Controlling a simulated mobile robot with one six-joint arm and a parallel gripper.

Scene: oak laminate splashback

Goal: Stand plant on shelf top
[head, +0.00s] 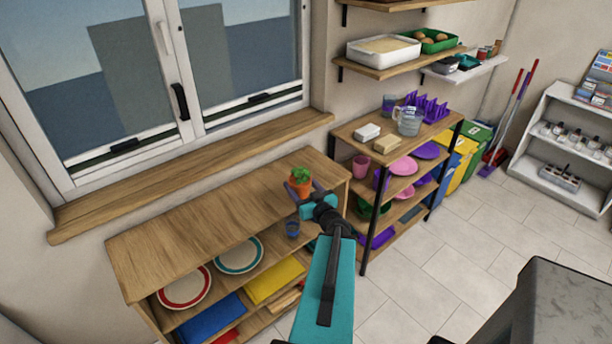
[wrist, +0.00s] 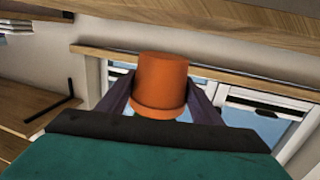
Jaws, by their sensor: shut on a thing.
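The plant (head: 300,182) is a small green plant in an orange terracotta pot. In the head view it shows at the right end of the wooden shelf top (head: 200,225). My gripper (head: 303,197) is shut on the pot. In the wrist view the orange pot (wrist: 160,84) sits between the two dark fingers (wrist: 158,98), and the leaves are out of sight. I cannot tell whether the pot touches the shelf top or hangs above it.
Below the top, the shelf holds a red-rimmed plate (head: 184,288), a teal-rimmed plate (head: 239,256) and a blue cup (head: 293,229). A black-framed rack (head: 364,230) with dishes stands to the right. The window sill (head: 190,175) runs behind. The left of the shelf top is clear.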

